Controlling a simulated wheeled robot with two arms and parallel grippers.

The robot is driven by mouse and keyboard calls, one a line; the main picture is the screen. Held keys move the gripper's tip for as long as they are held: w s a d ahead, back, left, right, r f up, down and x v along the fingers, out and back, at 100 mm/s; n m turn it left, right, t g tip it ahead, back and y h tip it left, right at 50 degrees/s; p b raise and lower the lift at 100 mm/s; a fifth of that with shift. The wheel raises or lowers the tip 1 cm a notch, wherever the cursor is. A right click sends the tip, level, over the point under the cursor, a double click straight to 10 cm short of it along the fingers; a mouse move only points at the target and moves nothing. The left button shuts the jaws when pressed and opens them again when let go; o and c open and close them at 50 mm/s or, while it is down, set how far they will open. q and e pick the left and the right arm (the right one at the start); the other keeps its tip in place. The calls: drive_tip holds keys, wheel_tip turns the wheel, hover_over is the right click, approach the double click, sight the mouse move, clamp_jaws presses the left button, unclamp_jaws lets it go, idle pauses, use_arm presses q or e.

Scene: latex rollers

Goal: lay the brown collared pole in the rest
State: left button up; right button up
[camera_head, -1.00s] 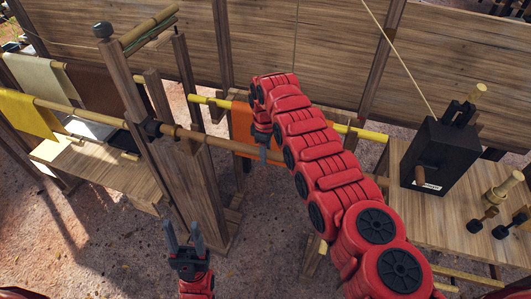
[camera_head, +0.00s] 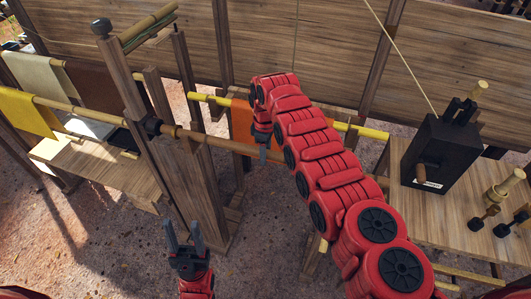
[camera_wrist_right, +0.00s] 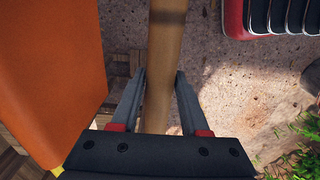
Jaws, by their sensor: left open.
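The brown pole (camera_head: 218,143) runs slanting to the right from a dark collar (camera_head: 153,128) at the wooden post (camera_head: 185,165). Its right part is hidden behind my right arm. My right gripper (camera_head: 263,154) points down at the pole from above. In the right wrist view the pole (camera_wrist_right: 166,55) passes between the fingers of my right gripper (camera_wrist_right: 161,75), one finger on each side. I cannot tell whether they press on it. My left gripper (camera_head: 183,238) is open and empty, low in front of the post. I cannot make out which support is the rest.
An orange cloth (camera_head: 240,122) hangs behind the pole, close beside my right gripper in the wrist view. A yellow pole (camera_head: 372,134) runs behind. A black box (camera_head: 437,157) stands on the right table (camera_head: 440,215). A yellow cloth (camera_head: 28,112) hangs at left.

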drive_tip(key=o, duration=0.4)
wheel_tip(320, 180, up, 9)
drive_tip(key=shift+f+b, duration=0.2)
drive_tip(key=shift+b, duration=1)
wheel_tip(320, 180, up, 9)
drive_tip(key=p, duration=0.6)
drive_tip(key=shift+f, duration=0.1)
drive_tip(key=shift+f, duration=0.1)
